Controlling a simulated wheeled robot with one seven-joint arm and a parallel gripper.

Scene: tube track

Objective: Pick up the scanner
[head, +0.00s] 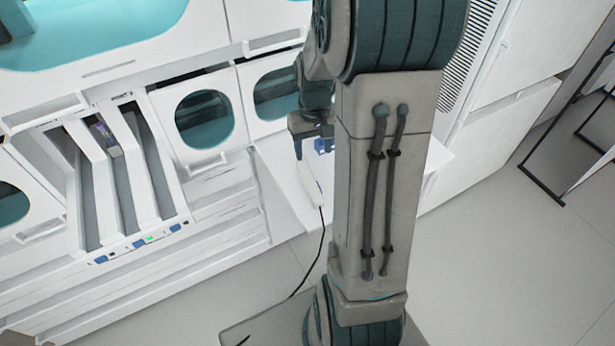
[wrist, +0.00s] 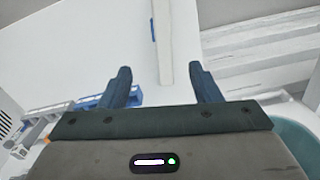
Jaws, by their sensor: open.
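The scanner (head: 309,182) is a slim white handheld piece with a dark cable at its lower end. It lies on a white shelf (head: 276,180) in the head view. In the wrist view the scanner (wrist: 163,45) runs up from between my fingers to the top edge. My gripper (wrist: 161,72) is open, with one blue finger on each side of the scanner's line and gaps on both sides. In the head view my gripper (head: 303,146) is near the scanner's upper end, partly hidden by my arm. I cannot tell its height above the scanner.
A blue and white rack (wrist: 110,99) stands left of and behind my left finger in the wrist view. The cable (head: 310,268) hangs toward the floor. Grey floor (head: 480,245) is open at the right.

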